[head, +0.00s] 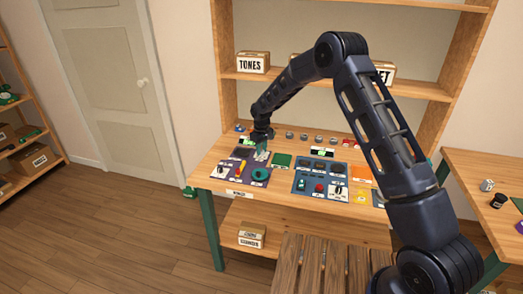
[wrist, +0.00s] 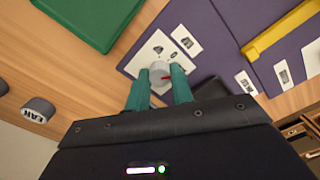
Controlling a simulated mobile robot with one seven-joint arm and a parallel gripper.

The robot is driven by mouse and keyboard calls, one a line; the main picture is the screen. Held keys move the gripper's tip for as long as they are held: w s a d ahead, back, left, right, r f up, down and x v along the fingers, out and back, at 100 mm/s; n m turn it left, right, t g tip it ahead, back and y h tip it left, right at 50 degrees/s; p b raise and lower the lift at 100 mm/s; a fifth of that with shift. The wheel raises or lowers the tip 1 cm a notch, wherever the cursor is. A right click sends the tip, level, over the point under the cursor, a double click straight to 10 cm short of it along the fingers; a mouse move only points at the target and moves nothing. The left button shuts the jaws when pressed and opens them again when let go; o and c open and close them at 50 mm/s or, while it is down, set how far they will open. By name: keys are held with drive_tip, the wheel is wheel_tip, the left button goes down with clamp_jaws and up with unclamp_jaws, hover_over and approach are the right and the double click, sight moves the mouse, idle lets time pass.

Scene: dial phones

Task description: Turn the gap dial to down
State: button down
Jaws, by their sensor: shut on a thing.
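The dial (wrist: 159,72) is a small grey-white round knob with a red pointer mark, on a white plate (wrist: 143,55) set on a purple panel. The red mark points to the right in the wrist view. My gripper (wrist: 158,80) has green fingers on both sides of the knob and is shut on it. In the head view, my gripper (head: 262,148) is at the left part of the workbench and hides the dial. Small labels on the plate are too small to read, so I cannot tell which one the pointer meets.
A green panel (wrist: 85,15) and a grey knob (wrist: 38,109) lie near my gripper, with a yellow bar (wrist: 283,30) on the purple panel. A blue panel (head: 310,185) with several controls is further right. A shelf with boxes (head: 253,62) stands behind.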

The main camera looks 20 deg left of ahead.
sight(262, 150)
drive_tip(key=shift+f+m, duration=0.1)
drive_tip(key=shift+m, duration=0.9)
drive_tip(key=c, duration=1.2)
unclamp_jaws()
wheel_tip(262, 150, up, 11)
